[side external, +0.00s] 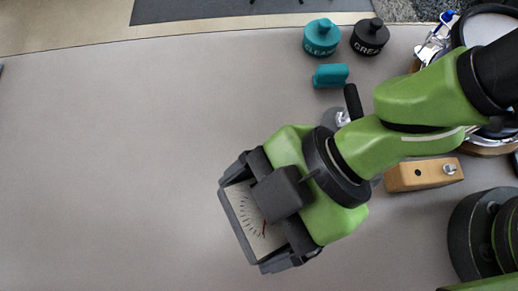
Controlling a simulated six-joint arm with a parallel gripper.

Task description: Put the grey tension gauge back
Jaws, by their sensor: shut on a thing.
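The grey tension gauge (243,213) is at the lower middle of the side external view. It shows a pale dial face with tick marks and a red needle. My gripper (264,212) is shut on it, and the dark jaws and gripper body cover part of its face. Whether the gauge touches the table or is held above it, I cannot tell from this view.
A teal jar (321,38), a black jar (369,38) and a teal block (330,76) stand at the back right. A wooden block (423,174) with a metal knob lies right of my gripper. A round framed item (490,28) is at the far right. The table's left is clear.

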